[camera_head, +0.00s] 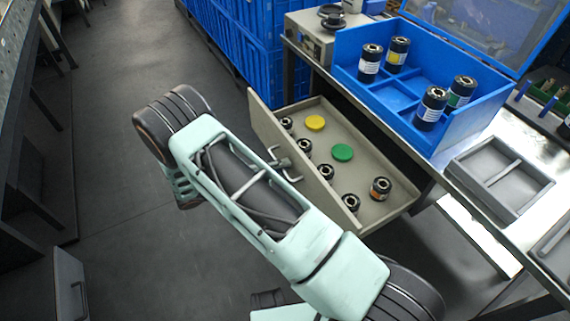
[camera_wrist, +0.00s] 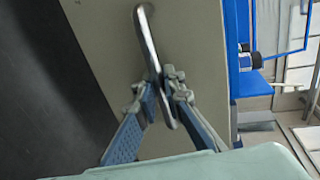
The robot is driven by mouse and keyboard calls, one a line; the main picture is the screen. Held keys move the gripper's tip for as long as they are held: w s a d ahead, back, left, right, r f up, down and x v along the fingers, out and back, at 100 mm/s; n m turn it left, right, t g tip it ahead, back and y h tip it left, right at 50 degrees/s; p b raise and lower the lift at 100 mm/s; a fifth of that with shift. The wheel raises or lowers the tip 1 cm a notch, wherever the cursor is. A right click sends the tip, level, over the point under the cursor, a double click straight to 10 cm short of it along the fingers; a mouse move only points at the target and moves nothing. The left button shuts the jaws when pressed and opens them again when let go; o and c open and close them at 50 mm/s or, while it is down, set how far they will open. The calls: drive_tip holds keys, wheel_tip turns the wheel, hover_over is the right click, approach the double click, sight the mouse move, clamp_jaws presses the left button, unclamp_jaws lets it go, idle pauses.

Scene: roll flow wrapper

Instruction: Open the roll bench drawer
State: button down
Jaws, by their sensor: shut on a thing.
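The roll bench drawer (camera_head: 374,215) is pulled out from under the bench in the head view. It holds several dark rolls, a yellow disc (camera_head: 315,123) and a green disc (camera_head: 342,152). Its front panel (camera_wrist: 105,45) fills much of the wrist view. My gripper (camera_wrist: 163,92) is shut on the metal drawer handle (camera_wrist: 148,40), with a blue-grey finger on each side of it. In the head view the handle (camera_head: 284,163) shows beside my arm, which hides part of the drawer front and most of my gripper.
A blue divided bin (camera_head: 474,121) with several rolls stands on the bench above the drawer. Grey trays (camera_head: 500,178) lie to its right. Blue crates (camera_head: 243,40) stand behind. The floor at left is open, with a grey cabinet (camera_head: 70,285) at lower left.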

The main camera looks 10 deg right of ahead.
drive_tip(key=c, duration=2.3)
unclamp_jaws()
drive_tip(key=v, duration=1.2)
